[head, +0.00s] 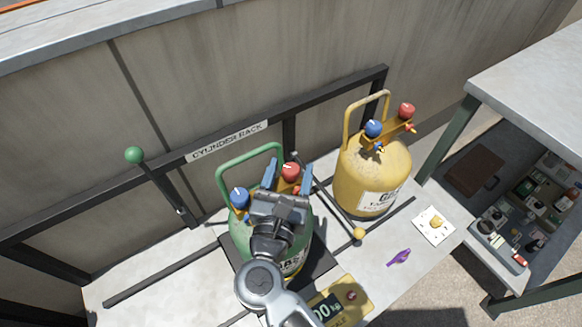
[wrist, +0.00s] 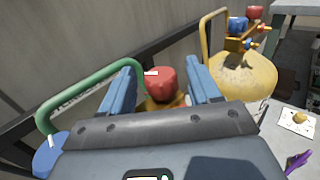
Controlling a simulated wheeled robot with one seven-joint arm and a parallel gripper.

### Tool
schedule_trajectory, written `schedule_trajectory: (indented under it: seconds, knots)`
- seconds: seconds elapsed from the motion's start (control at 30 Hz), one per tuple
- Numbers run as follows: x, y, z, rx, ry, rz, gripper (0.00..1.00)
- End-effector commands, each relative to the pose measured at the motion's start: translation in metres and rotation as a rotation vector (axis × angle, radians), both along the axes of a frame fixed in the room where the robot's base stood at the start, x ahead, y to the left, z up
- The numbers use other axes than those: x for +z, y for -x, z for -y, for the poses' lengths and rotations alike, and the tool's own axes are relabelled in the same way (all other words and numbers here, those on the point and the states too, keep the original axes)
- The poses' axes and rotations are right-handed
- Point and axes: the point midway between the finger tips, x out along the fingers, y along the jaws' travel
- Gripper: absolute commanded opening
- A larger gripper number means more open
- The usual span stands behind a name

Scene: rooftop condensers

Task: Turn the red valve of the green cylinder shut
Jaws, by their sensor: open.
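The green cylinder (head: 306,228) stands on a dark scale platform at the rack, partly hidden by my arm. Its red valve (head: 290,172) sits at the top right and its blue valve (head: 240,197) at the top left. My gripper (head: 289,176) is above the cylinder, with one blue finger on each side of the red valve. In the wrist view the red valve (wrist: 161,82) lies between the two open fingers (wrist: 160,80), with gaps visible on both sides. I cannot tell how far the valve is turned.
A yellow cylinder (head: 372,165) with its own red and blue valves stands to the right. The green carry handle (wrist: 85,88) arches close to the left finger. A yellow scale display (head: 345,298), a white plate (head: 434,226) and a purple object (head: 398,257) lie at front right.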

Motion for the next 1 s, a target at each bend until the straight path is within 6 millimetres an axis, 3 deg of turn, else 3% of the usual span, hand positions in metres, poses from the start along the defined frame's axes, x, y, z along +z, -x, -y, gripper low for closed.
schedule_trajectory:
  seconds: [0.2, 0.4, 0.83, 1.0]
  knots:
    - [-0.003, 0.037, -0.007, 0.002, 0.0, -0.001, 0.62]
    - [-0.002, 0.059, -0.011, 0.0, 0.0, -0.001, 0.62]
    - [-0.001, 0.064, -0.01, -0.001, 0.009, -0.001, 0.63]
    - [0.001, 0.08, 0.016, -0.014, 0.156, 0.01, 0.63]
